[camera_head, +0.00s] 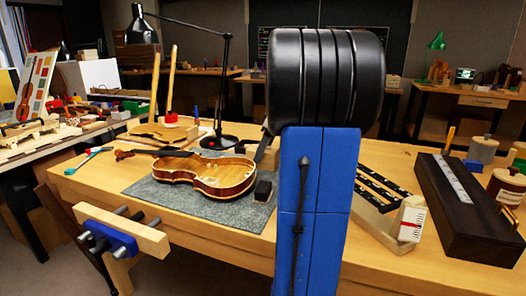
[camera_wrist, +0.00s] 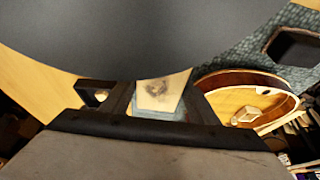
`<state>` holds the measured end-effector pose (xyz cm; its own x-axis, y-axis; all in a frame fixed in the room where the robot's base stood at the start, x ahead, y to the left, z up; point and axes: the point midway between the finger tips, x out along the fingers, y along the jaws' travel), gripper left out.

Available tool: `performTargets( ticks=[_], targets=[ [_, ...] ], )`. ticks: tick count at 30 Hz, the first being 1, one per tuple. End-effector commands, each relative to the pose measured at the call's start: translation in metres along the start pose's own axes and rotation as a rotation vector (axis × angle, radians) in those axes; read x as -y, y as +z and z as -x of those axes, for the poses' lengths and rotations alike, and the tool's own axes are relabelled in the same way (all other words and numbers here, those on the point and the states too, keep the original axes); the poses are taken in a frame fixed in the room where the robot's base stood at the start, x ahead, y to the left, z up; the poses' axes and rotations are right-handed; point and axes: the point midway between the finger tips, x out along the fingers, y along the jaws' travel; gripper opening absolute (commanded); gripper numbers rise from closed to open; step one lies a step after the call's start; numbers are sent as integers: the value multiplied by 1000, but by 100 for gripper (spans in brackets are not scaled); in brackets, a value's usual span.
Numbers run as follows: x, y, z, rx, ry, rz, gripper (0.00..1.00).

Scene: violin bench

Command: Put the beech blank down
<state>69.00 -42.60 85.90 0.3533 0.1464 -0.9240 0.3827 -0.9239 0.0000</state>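In the wrist view, a pale wooden piece with a dark smudge on its face, which I take as the beech blank (camera_wrist: 158,92), sits between the dark fingers of my gripper (camera_wrist: 160,104). The fingers appear shut on it. Part of it is hidden behind a large dark curved shape at the top of this view.
A violin body (camera_head: 205,172) lies on the mat and shows right of my gripper in the wrist view (camera_wrist: 222,83). A black block (camera_head: 263,191) stands beside it. A slotted piece (camera_head: 378,188), a white box (camera_head: 408,219) and a long dark block (camera_head: 455,215) crowd the bench's right.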

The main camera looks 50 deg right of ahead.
Motion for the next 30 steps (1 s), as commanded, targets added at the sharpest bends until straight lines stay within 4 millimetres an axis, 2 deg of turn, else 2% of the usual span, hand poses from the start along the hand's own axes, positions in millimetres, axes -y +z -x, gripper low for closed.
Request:
performTargets(
  ticks=[10, 14, 17, 30],
  targets=[
    [0, 0, 1, 0, 0, 0, 69],
    [0, -1, 7, 0, 1, -1, 69],
    [-1, -1, 19, -1, 3, -1, 69],
    [-1, -1, 100, 0, 3, -1, 69]
  ],
)
